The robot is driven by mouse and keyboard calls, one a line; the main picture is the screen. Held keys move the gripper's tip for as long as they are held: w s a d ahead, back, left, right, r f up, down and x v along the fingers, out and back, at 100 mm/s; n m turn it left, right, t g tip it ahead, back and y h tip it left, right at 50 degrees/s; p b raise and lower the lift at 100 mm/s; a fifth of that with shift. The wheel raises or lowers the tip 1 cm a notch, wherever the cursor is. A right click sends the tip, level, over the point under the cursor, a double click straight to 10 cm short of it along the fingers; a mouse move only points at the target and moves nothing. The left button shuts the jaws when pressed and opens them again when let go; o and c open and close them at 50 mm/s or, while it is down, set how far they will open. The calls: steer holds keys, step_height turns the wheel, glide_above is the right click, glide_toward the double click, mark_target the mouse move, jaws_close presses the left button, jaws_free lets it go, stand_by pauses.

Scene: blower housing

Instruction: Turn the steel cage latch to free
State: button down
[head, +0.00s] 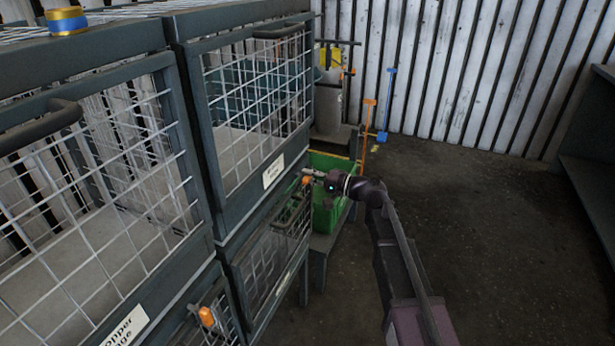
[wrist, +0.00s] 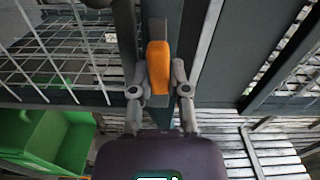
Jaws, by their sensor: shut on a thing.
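An orange latch handle (head: 307,181) sits on the dark frame at the right end of the cage bank, near the corner where the upper and lower right cages meet. In the wrist view the orange handle (wrist: 159,68) stands upright, slightly tilted, between my fingers. My gripper (wrist: 160,80) is shut on it, with one finger on each side. In the head view my gripper (head: 312,176) reaches the latch from the right. The label on the upper right cage (head: 273,170) is too small to read surely, so I cannot tell which cage is the steel one.
Another orange latch (head: 206,317) is on the lower left cage. A label reading "Copper cage" (head: 125,328) is at left. A green bin (head: 328,200) stands just behind my gripper. Orange and blue stands (head: 368,130) are farther back. The floor at right (head: 480,210) is clear.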

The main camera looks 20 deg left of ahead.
steer(key=shift+m, duration=0.5)
steer(key=c, duration=0.6)
jaws_free()
steer(key=shift+d, duration=0.15)
steer(key=d, duration=1.1)
steer(key=shift+s+d, duration=0.4)
steer(key=shift+s, duration=0.05)
